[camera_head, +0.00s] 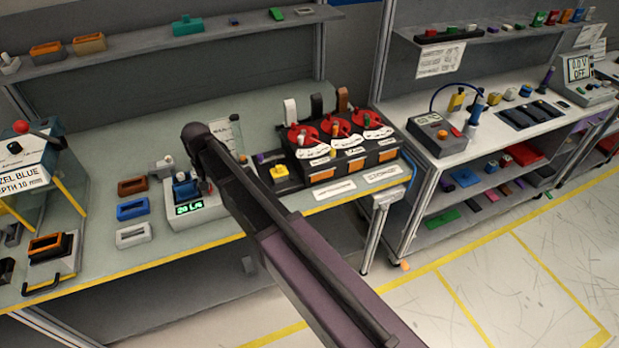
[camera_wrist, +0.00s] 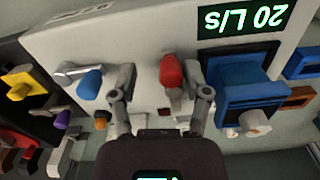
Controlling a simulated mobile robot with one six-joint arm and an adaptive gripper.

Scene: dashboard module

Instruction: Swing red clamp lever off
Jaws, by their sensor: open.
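A red-tipped lever (camera_wrist: 171,72) stands on the pale leak-test-like module (camera_wrist: 130,32) in the wrist view. Beside it, right, a blue part sits in a blue holder (camera_wrist: 244,82). The green display (camera_wrist: 243,17) reads 20 L/s, upside down in this view. My gripper (camera_wrist: 161,76) is open, one finger on each side of the red lever; whether either finger touches it I cannot tell. In the head view, my gripper (camera_head: 203,183) is over the module (camera_head: 195,213), and my arm and gripper hide the red lever.
A blue-tipped lever (camera_wrist: 90,82) is left of my gripper in the wrist view. In the head view, brown, blue and white trays lie left of the module, a black station with red discs (camera_head: 340,130) stands to the right, and a shelf (camera_head: 150,45) runs above.

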